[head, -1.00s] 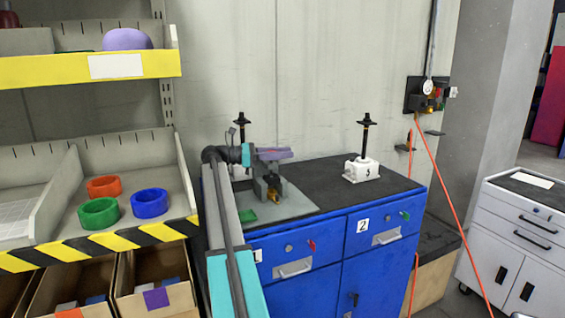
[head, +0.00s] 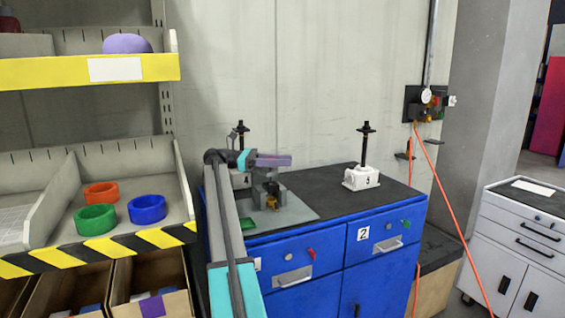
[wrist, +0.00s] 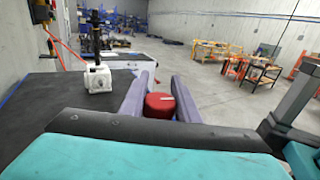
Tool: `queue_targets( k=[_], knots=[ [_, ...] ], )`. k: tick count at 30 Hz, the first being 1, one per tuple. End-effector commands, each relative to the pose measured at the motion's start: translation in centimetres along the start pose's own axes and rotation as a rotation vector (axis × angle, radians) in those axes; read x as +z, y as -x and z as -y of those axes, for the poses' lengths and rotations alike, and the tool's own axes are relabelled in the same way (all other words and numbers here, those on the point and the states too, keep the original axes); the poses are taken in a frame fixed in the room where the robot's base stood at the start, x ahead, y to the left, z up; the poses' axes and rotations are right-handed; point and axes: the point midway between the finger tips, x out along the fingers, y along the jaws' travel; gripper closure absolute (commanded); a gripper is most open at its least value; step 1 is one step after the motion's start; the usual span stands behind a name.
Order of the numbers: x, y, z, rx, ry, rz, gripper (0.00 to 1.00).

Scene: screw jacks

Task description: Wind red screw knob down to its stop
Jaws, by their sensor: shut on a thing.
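The red screw knob (wrist: 160,106) sits between the two purple-grey fingers of my gripper (wrist: 160,100) in the wrist view, with a pale mark on its top. My gripper is shut on it. In the head view my gripper (head: 272,160) is over a grey jack (head: 268,188) with a brass-coloured part low on it. The knob is hidden there by the fingers. The jack stands on a grey plate (head: 295,212) on the blue cabinet's dark top. How far the screw stands from its stop is not visible.
A white jack (head: 361,178) with a tall black screw stands to the right; another white jack (head: 241,180) stands behind my wrist. A green piece (head: 249,226) lies on the plate's left. A shelf with coloured rings (head: 148,207) is at left.

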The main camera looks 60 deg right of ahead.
Motion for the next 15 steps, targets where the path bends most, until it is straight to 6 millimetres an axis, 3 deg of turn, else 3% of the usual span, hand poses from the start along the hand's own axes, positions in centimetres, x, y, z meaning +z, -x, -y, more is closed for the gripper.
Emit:
queue_targets(
  k=[2,3,6,15],
  knots=[
    [0.64,-0.02,-0.15,0.005,-0.006,0.008,0.94],
    [0.64,-0.02,-0.15,0.005,-0.006,0.008,0.70],
    [0.54,-0.01,-0.12,0.004,-0.005,0.007,0.53],
    [0.25,0.02,-0.06,0.002,-0.003,0.004,0.53]
  ],
)
